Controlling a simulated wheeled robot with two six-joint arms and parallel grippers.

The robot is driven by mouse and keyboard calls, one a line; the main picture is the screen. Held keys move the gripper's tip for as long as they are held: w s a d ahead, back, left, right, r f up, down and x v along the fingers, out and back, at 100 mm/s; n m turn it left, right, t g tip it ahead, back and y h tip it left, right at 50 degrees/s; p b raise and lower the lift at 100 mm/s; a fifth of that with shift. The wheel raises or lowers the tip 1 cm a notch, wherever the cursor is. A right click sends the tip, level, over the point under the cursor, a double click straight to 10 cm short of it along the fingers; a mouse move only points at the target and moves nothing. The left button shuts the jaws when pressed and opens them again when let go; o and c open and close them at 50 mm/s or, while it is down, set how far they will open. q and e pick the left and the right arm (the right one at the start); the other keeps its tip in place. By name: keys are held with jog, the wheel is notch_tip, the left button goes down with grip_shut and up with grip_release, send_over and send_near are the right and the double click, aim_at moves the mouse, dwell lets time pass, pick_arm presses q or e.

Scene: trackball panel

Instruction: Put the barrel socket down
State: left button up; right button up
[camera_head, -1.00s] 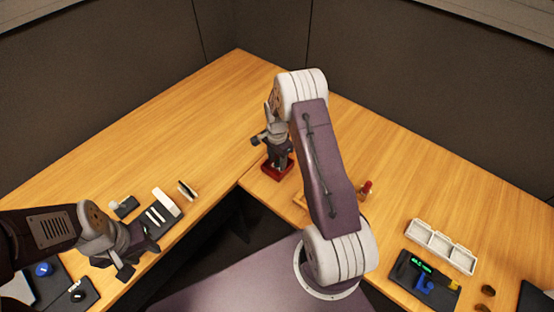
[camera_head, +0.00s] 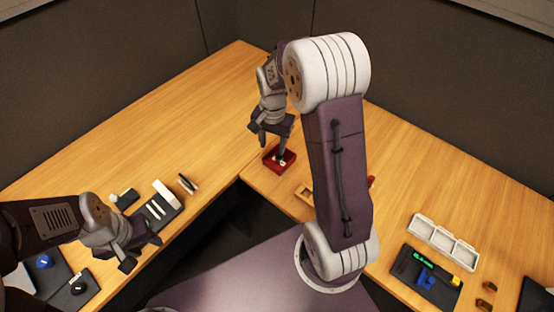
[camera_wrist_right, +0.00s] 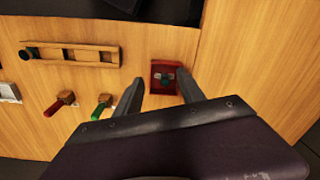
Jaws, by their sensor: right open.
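A small grey-and-green piece, which looks like the barrel socket (camera_wrist_right: 164,79), lies inside the red tray (camera_wrist_right: 154,88) in the right wrist view. In the head view it is a pale spot in the red tray (camera_head: 269,161) at the table's inner corner. My right gripper (camera_head: 272,146) hangs above the tray with its fingers apart and nothing between them. In the right wrist view its fingertips (camera_wrist_right: 159,77) appear either side of the tray. My left gripper (camera_head: 143,252) is at the left, fingers spread, with nothing visible in it.
A wooden rail (camera_wrist_right: 72,54) and two coloured-handle pieces (camera_wrist_right: 59,102) (camera_wrist_right: 102,107) lie beside the tray. A white compartment tray (camera_head: 443,243) and a dark panel with a green display (camera_head: 424,279) are at the right. The left table's back is clear.

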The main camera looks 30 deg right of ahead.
jog(key=s+a+n, duration=0.3)
jog(key=s+n, duration=0.1)
jog(key=s, duration=0.2)
jog(key=s+a+n, duration=0.3)
jog(key=s+n, duration=0.2)
jog(key=s, duration=0.2)
jog(key=shift+s+n+t, duration=0.2)
jog(key=shift+n+t, duration=0.1)
jog(key=shift+t, duration=0.1)
jog(key=shift+s+r, duration=0.1)
